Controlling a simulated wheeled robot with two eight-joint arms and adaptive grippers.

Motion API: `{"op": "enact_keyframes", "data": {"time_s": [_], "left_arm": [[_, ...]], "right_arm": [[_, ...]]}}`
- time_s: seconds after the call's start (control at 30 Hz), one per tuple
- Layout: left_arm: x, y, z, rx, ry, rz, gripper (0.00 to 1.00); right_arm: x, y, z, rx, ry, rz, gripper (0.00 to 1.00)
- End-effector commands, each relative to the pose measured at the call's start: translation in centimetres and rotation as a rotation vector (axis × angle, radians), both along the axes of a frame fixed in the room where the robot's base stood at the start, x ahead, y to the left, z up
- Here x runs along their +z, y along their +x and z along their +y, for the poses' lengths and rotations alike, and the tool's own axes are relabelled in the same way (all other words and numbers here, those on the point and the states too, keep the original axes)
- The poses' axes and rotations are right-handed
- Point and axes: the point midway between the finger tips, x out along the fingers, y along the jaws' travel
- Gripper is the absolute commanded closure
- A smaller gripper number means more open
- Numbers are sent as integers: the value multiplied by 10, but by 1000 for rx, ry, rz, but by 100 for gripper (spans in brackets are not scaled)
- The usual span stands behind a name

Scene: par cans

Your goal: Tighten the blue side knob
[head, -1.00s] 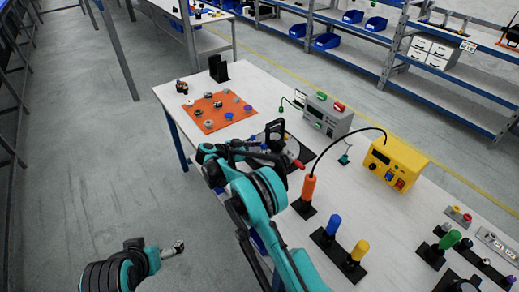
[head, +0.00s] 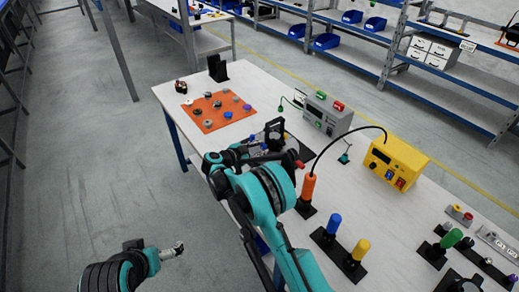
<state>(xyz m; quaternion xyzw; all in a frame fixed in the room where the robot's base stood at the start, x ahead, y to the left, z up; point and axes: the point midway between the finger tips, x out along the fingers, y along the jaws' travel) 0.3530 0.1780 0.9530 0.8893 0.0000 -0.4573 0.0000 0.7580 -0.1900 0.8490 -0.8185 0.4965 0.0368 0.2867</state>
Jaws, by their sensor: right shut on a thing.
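A black fixture (head: 275,130) stands on a dark mat on the table, with a red knob (head: 299,164) on its near right side. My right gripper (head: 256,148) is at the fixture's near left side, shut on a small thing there. That thing appears to be the blue side knob, mostly hidden by the gripper and too small to see clearly. My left gripper (head: 179,248) hangs low off the table over the floor, far from the fixture; its fingers are too small to judge.
An orange mat (head: 207,124) with several small parts lies to the left. A grey box (head: 328,115) and a yellow power unit (head: 393,162) stand behind. An orange-handled tool (head: 308,187) and blue (head: 334,222) and yellow (head: 361,248) handles stand upright at the right.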

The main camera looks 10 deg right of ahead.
Motion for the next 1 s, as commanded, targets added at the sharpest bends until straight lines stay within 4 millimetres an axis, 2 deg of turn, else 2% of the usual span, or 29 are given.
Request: {"op": "enact_keyframes", "data": {"time_s": [0.17, 0.2, 0.27, 0.67, 0.77, 1.0], "left_arm": [[0, 0, 0, 0, 0, 0, 0], [0, 0, 0, 0, 0, 0, 0], [0, 0, 0, 0, 0, 0, 0], [0, 0, 0, 0, 0, 0, 0], [0, 0, 0, 0, 0, 0, 0], [0, 0, 0, 0, 0, 0, 0]], "right_arm": [[0, 0, 0, 0, -1, 2, 100], [0, 0, 0, 0, -1, 2, 66], [0, 0, 0, 0, -1, 3, 52], [1, -2, 4, 1, -1, 4, 52], [5, -7, 13, 2, -2, 4, 52], [23, -34, 55, 4, -1, 4, 52]]}}
